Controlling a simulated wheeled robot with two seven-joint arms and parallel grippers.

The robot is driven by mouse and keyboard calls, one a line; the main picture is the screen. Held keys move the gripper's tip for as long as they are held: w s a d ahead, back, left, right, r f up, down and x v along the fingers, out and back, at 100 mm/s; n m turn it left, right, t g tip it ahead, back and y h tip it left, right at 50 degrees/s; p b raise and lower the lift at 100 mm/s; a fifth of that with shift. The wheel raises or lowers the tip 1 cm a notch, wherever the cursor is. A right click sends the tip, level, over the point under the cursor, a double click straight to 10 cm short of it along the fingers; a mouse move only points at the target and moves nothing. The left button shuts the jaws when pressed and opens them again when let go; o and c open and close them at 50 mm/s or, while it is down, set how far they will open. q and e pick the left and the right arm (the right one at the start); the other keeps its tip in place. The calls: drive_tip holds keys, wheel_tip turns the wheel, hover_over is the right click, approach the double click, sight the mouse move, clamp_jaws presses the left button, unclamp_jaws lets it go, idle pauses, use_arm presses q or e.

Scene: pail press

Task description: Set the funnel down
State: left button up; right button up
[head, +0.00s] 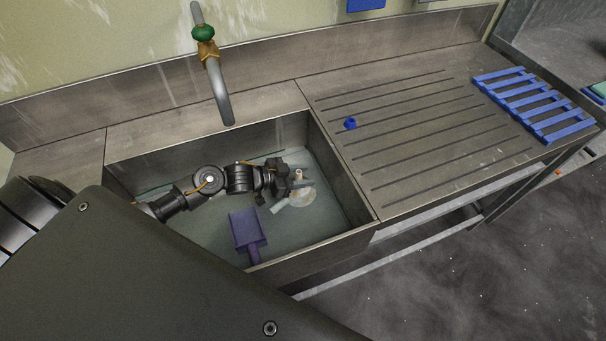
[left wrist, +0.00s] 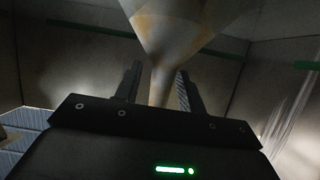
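The funnel (head: 303,197) is pale and translucent, low in the sink basin near its right side. My left gripper (head: 295,184) reaches down into the basin and is at the funnel, partly covering it. In the left wrist view, the funnel (left wrist: 168,32) has its wide cone at the top and its narrow spout between the two fingers of my left gripper (left wrist: 160,80). Narrow gaps seem to show beside the spout; whether the fingers touch it is unclear. I cannot tell whether the funnel rests on the basin floor. My right gripper is not in view.
A purple scoop (head: 247,230) lies in the basin, left of the funnel. The basin's walls (head: 345,180) enclose the arm. A tap (head: 215,80) overhangs the back. A small blue piece (head: 350,123) and a blue rack (head: 540,105) sit on the ridged drainboard (head: 425,150), otherwise mostly clear.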

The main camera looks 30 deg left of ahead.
use_arm(q)
drive_tip(key=p+v, duration=0.4)
drive_tip(key=v, duration=0.3)
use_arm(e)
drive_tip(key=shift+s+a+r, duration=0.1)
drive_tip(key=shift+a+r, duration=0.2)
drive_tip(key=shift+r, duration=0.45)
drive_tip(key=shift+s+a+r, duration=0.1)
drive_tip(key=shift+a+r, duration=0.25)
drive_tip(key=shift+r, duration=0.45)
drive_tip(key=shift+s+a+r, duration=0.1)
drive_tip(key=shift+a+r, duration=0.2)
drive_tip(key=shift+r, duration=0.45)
